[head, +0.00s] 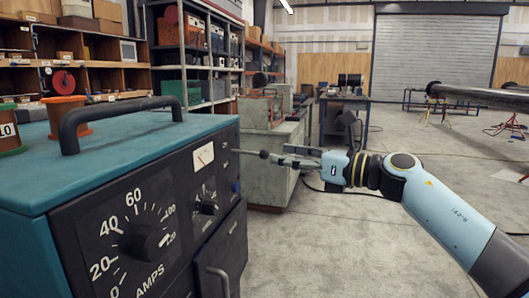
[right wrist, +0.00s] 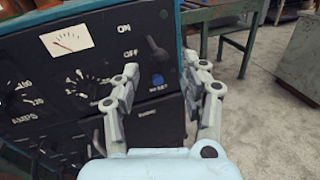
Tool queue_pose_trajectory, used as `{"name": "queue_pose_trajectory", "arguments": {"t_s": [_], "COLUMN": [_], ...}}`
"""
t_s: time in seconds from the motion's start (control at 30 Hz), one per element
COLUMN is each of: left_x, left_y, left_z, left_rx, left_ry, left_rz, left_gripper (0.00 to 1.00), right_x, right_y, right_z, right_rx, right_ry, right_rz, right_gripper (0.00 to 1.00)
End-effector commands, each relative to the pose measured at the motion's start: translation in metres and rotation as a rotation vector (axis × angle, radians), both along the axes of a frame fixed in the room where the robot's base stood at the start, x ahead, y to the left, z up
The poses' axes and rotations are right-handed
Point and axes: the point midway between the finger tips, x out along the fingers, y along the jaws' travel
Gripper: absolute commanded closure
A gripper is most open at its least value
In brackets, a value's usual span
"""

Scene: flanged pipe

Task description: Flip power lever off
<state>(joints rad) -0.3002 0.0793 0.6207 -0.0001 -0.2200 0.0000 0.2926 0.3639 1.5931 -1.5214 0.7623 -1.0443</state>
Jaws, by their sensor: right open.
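The power lever (right wrist: 156,48) is a dark lever on the black front panel of a teal machine (head: 120,150). In the right wrist view it sits to the right of the printed ON and OFF words; I cannot tell which setting it is in. In the head view the lever (head: 248,152) sticks out from the panel's far right side. My right gripper (head: 284,157) points at the panel with its fingers near the lever's outer end. In the right wrist view the gripper (right wrist: 160,66) is open, with the lever beyond and between its fingertips; contact is unclear. My left gripper is out of view.
The panel has an amps dial (head: 145,240), a meter (head: 204,156) and a blue reset button (right wrist: 157,80). A handle (head: 115,115) and spools stand on the machine's top. A grey-green cabinet (head: 275,145) stands behind my right gripper. The floor to the right is mostly clear.

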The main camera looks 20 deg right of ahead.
Motion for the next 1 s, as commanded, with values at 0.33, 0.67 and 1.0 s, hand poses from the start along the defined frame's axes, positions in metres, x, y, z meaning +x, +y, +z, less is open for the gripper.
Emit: {"name": "queue_pose_trajectory", "arguments": {"t_s": [0.33,0.67,1.0], "left_x": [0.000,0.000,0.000], "left_y": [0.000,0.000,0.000], "left_z": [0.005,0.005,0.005], "left_rx": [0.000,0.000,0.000], "left_ry": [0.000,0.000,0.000], "left_rz": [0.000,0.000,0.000], "left_gripper": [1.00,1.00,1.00], "right_x": [0.039,0.042,0.042], "right_y": [0.034,0.037,0.036], "right_z": [0.000,-0.001,-0.001], "right_rx": [0.005,0.003,0.004], "right_ry": [0.002,0.003,0.002], "right_rz": [0.000,-0.001,-0.002], "right_gripper": [0.56,0.56,0.99]}}
